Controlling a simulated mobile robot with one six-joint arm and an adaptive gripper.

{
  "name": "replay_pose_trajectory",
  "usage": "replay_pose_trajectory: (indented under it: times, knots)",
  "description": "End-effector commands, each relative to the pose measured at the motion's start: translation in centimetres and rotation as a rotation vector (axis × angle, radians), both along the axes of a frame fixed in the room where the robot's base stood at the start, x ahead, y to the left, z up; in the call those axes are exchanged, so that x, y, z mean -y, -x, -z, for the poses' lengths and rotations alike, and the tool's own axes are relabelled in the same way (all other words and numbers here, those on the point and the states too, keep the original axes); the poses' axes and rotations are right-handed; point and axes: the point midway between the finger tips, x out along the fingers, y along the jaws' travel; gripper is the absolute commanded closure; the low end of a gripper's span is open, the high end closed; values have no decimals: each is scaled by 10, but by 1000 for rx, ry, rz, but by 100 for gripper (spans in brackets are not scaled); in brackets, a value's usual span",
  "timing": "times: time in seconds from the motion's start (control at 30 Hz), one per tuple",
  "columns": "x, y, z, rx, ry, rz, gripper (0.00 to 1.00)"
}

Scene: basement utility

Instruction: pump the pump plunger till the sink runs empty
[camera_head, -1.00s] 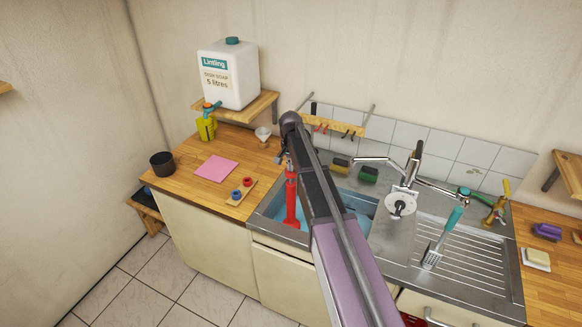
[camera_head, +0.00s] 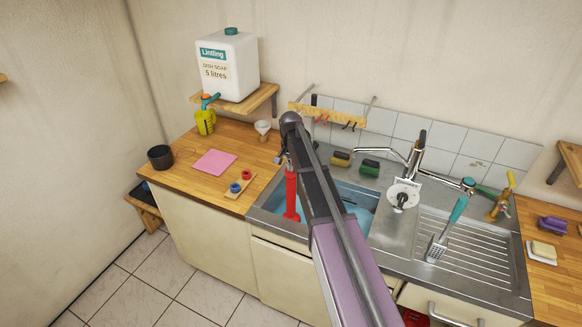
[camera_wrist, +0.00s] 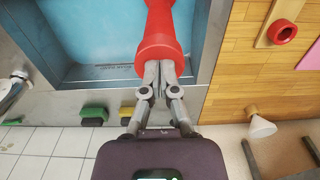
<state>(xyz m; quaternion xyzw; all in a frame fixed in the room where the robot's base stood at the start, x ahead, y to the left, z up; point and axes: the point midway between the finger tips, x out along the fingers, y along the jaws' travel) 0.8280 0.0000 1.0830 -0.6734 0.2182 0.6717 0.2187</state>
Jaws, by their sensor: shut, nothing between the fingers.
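The red pump (camera_head: 291,195) stands in the left basin of the metal sink (camera_head: 262,222), with blue water (camera_head: 360,216) around it. In the wrist view the pump (camera_wrist: 160,40) shows as a red tube with a wide collar. My gripper (camera_wrist: 162,68) is shut and empty, its fingertips together at the collar's edge. I cannot tell whether they touch it. The plunger's own handle cannot be made out. The water depth is unclear.
The wooden counter at left holds a pink cloth (camera_head: 214,162), a black pot (camera_head: 160,157) and a small ring board (camera_head: 239,187).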

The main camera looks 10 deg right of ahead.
Motion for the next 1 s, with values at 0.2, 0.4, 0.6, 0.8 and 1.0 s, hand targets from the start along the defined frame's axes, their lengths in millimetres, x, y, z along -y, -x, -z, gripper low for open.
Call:
replay_pose_trajectory:
  times: [0.2, 0.4, 0.6, 0.8, 1.0]
  knots:
    - [0, 1, 1, -3, 0, 0, 100]
    - [0, 1, -5, -2, 0, 0, 100]
    - [0, 1, -17, -1, 0, 0, 100]
    - [0, 1, -34, 0, 0, 0, 100]
    - [0, 2, -50, 1, 0, 0, 100]
